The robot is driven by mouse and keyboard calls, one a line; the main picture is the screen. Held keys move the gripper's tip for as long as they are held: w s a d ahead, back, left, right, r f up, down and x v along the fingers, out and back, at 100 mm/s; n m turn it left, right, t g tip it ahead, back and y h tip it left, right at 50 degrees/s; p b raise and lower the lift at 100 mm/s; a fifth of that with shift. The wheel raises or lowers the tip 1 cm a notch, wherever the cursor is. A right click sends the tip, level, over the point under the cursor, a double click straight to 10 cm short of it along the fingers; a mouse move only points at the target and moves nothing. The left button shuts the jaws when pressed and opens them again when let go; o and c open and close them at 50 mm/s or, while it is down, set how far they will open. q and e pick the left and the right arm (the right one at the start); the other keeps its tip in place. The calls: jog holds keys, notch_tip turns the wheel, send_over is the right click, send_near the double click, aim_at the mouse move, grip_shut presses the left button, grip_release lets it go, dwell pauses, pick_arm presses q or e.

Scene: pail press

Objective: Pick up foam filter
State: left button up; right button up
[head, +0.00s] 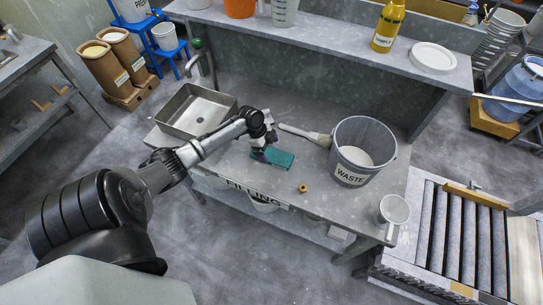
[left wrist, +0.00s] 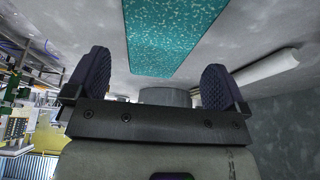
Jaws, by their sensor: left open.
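The foam filter, a flat teal speckled block (head: 278,158), lies on the grey bench between the sink and the waste bucket. My left gripper (head: 258,154) is low over the bench at the filter's left end. In the left wrist view the filter (left wrist: 180,35) shows beyond the two fingers, in the gap between them. The left gripper (left wrist: 157,78) is open with nothing between its fingers. Whether a finger touches the filter I cannot tell. My right gripper is in neither view.
A brush (head: 306,134) lies just behind the filter. The waste bucket (head: 363,152) stands to its right, and a small brass fitting (head: 303,188) lies in front. A metal sink (head: 196,110) is at left, a white mug (head: 393,211) at the right corner. A shelf (head: 330,35) runs behind.

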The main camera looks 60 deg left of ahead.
aim_at(271, 155)
pick_arm(q)
jog(key=shift+x, duration=1.7)
jog(key=shift+r, duration=0.1)
jog(key=c, duration=0.9)
